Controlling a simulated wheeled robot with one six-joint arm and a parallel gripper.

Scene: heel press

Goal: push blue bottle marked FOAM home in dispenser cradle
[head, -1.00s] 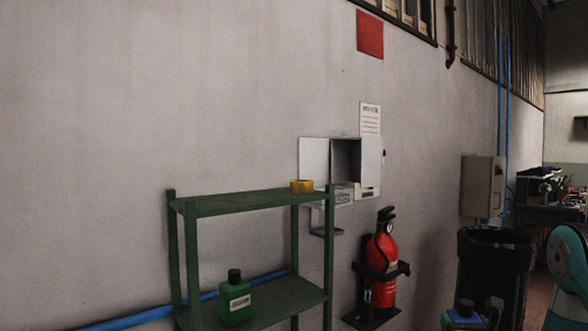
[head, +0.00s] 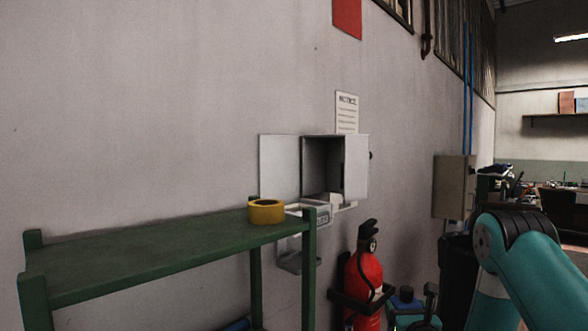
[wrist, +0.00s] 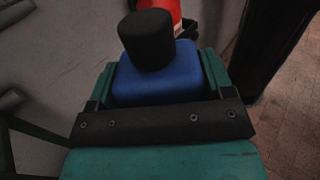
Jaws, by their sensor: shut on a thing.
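The blue bottle (wrist: 140,84) with a black cap shows in the wrist view, between the two teal fingers of my gripper (wrist: 160,82). My gripper is shut on it; no label shows from here. In the head view the blue bottle (head: 405,294) is small and low, at the right of the extinguisher, with my gripper (head: 412,312) around it. The dispenser (head: 322,165) is an open white box on the wall with a dark inside and a pale cradle (head: 325,199) at its bottom. The bottle is apart from it, lower and to the right.
A green shelf (head: 150,252) with a yellow tape roll (head: 266,211) stands at the left, partly in front of the dispenser's lower part. A red fire extinguisher (head: 364,283) hangs below the dispenser. A grey wall box (head: 454,187) and a black bin (head: 457,270) are at the right.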

